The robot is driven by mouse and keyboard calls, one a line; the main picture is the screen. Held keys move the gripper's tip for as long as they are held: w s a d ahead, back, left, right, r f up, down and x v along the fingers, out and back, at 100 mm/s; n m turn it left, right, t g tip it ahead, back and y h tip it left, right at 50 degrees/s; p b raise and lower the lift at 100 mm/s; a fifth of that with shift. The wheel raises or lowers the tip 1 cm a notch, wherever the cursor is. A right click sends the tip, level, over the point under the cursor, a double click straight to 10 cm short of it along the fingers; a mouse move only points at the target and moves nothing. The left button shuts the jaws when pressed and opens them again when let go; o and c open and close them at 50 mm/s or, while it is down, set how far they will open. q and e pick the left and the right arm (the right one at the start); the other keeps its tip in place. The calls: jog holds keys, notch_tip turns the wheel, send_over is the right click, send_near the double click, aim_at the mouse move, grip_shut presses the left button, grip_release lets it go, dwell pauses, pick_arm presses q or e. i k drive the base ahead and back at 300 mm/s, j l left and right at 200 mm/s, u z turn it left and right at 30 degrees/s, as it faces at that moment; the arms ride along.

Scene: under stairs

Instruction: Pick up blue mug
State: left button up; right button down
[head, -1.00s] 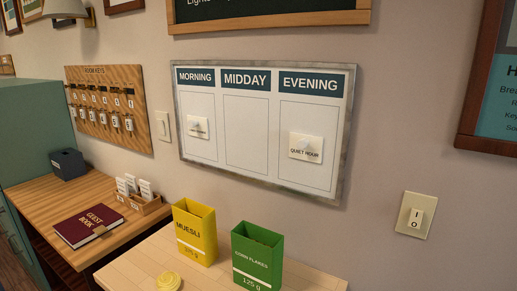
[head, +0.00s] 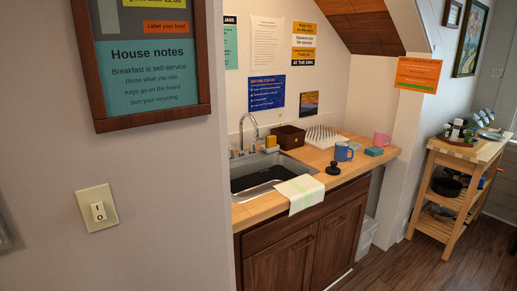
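The blue mug (head: 343,152) stands upright on the wooden counter (head: 315,183), right of the sink, in the head view. Its handle shows on its right side. A pink mug (head: 381,139) stands behind it to the right. Neither of my grippers is in view, so their state is hidden.
The sink (head: 262,172) with its faucet (head: 248,134) is left of the blue mug. A black round-based object (head: 333,169), a towel (head: 300,193), a teal sponge-like block (head: 374,151) and a white rack (head: 325,138) surround it. A wooden cart (head: 455,185) stands right; floor between is clear.

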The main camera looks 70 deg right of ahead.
aim_at(341, 149)
jog(key=z, duration=2.75)
